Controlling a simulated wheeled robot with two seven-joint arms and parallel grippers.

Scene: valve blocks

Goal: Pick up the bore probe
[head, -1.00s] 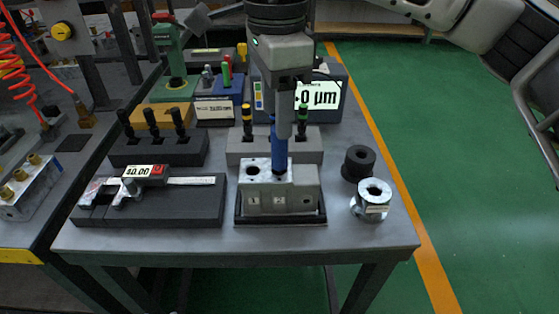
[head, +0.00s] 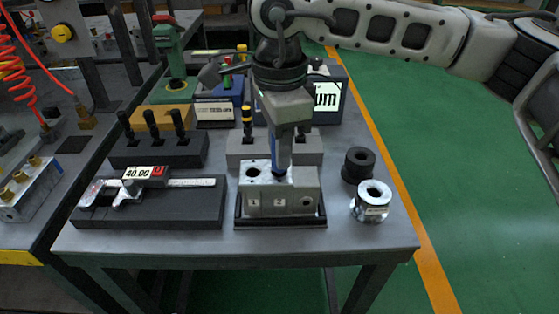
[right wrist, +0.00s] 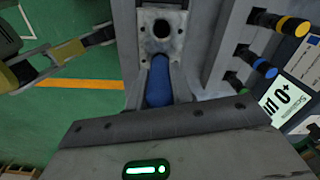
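The bore probe, a blue-handled rod (head: 274,152), stands upright in bore 2 of the grey valve block (head: 265,203). In the right wrist view the blue handle (right wrist: 158,84) runs under the edge of my gripper body, beside the open bore of the block (right wrist: 161,48). My right gripper (head: 283,160) points down over the probe, its finger alongside the handle and low near the block's top. My left gripper is out of view.
A black ring (head: 358,164) and a metal ring (head: 371,201) lie right. A caliper (head: 128,188) rests on a dark base at left.

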